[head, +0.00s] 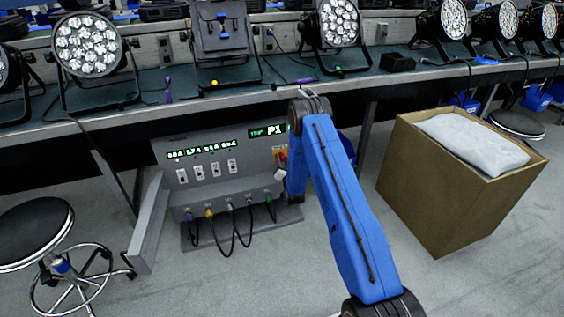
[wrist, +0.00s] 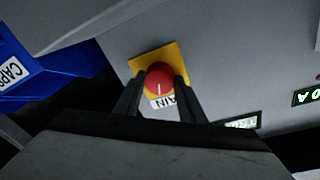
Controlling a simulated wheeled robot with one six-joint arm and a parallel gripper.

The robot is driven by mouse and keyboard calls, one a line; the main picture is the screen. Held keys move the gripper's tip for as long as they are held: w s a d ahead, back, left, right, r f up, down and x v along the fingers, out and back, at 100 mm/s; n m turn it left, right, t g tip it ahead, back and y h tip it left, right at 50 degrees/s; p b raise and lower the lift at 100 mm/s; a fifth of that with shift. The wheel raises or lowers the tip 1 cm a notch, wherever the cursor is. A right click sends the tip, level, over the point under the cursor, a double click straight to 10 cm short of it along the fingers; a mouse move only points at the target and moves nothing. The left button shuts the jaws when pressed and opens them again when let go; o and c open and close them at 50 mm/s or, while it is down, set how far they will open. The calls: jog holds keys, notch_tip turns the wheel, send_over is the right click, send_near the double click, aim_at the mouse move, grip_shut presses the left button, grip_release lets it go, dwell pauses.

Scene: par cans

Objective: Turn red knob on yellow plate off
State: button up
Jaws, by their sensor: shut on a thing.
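The red knob (wrist: 159,78) is round with a white line and sits on the yellow plate (wrist: 146,60), which is fixed to a grey panel. A white label reading "AIN" shows partly beside it. My gripper (wrist: 158,84) is shut on the red knob, with one dark finger on each side.
A cardboard box (head: 420,185) holding a white bag stands on the floor to the right. A stool (head: 36,230) stands at the left. The workbench edge (head: 110,110) with several par cans runs above the power box. Cables hang from the box's front.

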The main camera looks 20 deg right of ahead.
jog(key=n, duration=0.7)
jog(key=shift+f+t+y, duration=0.15)
jog(key=shift+t+y, duration=0.15)
jog(key=shift+t, duration=0.1)
jog(key=n+y, duration=0.1)
jog(key=n, duration=0.6)
jog(key=o, duration=1)
jog(key=shift+o, duration=0.2)
jog(key=shift+s, duration=0.15)
jog(key=s+f, duration=0.2)
jog(key=s, duration=1.5)
